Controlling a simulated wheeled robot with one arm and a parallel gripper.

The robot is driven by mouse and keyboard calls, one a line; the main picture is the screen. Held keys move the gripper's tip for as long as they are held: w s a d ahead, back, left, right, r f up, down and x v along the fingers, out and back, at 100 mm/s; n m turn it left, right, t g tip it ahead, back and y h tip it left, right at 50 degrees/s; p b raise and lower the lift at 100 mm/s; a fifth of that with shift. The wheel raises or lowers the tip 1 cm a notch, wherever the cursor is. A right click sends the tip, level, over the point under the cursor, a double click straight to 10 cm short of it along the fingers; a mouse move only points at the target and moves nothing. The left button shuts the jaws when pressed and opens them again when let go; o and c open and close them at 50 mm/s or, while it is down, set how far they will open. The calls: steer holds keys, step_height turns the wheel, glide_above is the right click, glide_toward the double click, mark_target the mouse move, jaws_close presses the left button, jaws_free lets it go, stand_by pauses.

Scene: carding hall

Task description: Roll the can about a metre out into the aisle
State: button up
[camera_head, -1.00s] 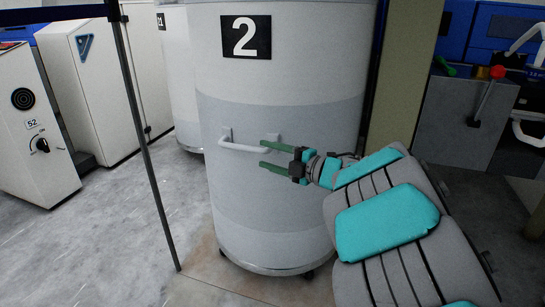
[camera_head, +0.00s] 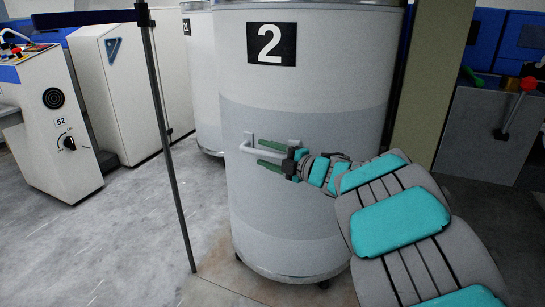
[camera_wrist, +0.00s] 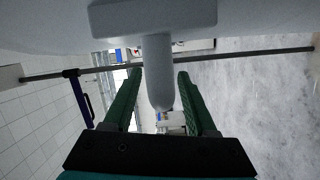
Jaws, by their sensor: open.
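The can (camera_head: 300,215) is a tall grey-white cylinder with a black "2" label and small castors under its base. It stands upright in the middle of the head view. A pale U-shaped handle (camera_head: 259,152) sticks out of its side. My gripper (camera_head: 259,153) is at this handle, its green fingers pointing left. In the wrist view my gripper (camera_wrist: 160,72) is open, and the handle (camera_wrist: 158,75) shows between the two fingers. I cannot tell whether either finger touches it. The fingers hide part of the handle in the head view.
A white cabinet marked S2 (camera_head: 62,150) stands left. A beige pillar (camera_head: 423,90) is right. Grey floor is clear at front left.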

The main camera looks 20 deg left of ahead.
steer(key=shift+c, duration=0.4)
jaws_close()
stand_by(1.0)
